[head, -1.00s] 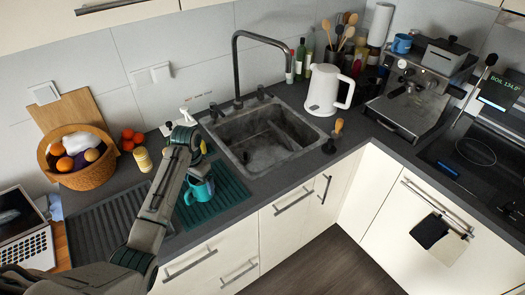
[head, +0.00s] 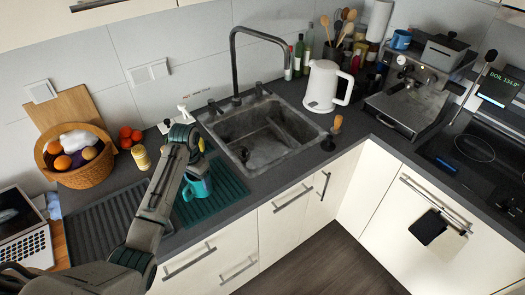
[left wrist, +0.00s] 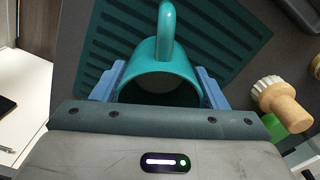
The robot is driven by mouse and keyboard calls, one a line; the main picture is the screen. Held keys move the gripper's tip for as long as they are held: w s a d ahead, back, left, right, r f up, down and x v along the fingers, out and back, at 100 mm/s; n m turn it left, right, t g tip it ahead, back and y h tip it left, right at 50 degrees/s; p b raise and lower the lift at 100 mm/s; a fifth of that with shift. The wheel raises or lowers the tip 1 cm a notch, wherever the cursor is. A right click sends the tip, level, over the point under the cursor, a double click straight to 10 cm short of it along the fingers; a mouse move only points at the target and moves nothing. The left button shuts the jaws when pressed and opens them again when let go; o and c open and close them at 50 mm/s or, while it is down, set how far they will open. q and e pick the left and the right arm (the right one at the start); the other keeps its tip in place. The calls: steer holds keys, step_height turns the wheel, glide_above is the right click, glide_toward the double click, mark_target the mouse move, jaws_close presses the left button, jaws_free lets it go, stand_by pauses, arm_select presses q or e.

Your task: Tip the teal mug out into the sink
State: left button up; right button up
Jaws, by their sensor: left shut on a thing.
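The teal mug (head: 197,186) is over the ribbed teal mat (head: 226,190), left of the sink. My left gripper (head: 194,172) is shut on the mug. In the left wrist view the mug (left wrist: 160,70) sits between the two blue fingers of my left gripper (left wrist: 160,90), with its handle pointing away from the palm. I cannot tell what is inside the mug. The grey sink (head: 262,140) is just right of the mat, with a dark tall faucet (head: 234,65) behind it. My right gripper is not in view.
A white kettle (head: 324,86) stands right of the sink. A wooden-handled brush (head: 336,125) is at its front right.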

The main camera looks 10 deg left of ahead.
arm_select(q)
steer(key=shift+r, duration=2.1)
